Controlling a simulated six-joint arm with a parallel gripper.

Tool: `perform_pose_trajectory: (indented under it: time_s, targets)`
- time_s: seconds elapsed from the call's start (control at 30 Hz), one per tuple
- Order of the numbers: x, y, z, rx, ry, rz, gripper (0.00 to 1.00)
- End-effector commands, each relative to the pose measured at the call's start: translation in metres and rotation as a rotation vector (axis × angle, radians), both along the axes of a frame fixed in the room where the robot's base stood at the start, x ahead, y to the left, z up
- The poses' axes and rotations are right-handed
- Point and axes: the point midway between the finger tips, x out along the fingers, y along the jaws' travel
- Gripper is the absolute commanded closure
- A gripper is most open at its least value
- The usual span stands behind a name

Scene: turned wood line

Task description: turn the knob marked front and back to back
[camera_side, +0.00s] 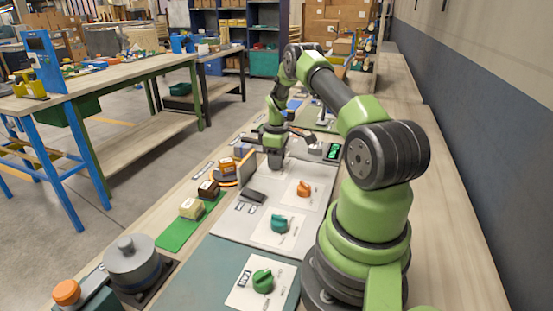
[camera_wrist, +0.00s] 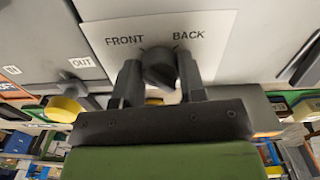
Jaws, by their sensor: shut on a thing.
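The dark knob (camera_wrist: 160,68) shows in the wrist view on a white plate (camera_wrist: 228,40) printed with FRONT on the left and BACK on the right. My gripper (camera_wrist: 160,78) has one finger on each side of the knob and is shut on it. Which word the knob points to is hard to tell, as the fingers and the dark colour hide its shape. In the side view my gripper (camera_side: 275,160) is down at the panel's far part, and it hides the knob there.
Nearer on the panel are an orange knob (camera_side: 304,188), a teal knob (camera_side: 279,223) and a green knob (camera_side: 262,281). Small blocks (camera_side: 192,208) stand along the left. A grey cylinder (camera_side: 132,258) stands at front left.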

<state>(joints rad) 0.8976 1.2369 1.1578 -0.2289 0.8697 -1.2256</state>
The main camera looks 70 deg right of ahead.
Motion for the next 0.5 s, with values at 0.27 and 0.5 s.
perform_pose_trajectory:
  time_s: [0.27, 0.5]
  targets:
    - [0.0001, -0.0002, 0.0004, 0.0, 0.0, -0.108, 0.86]
    - [0.0002, -0.0001, 0.0005, 0.0, -0.001, -0.306, 0.86]
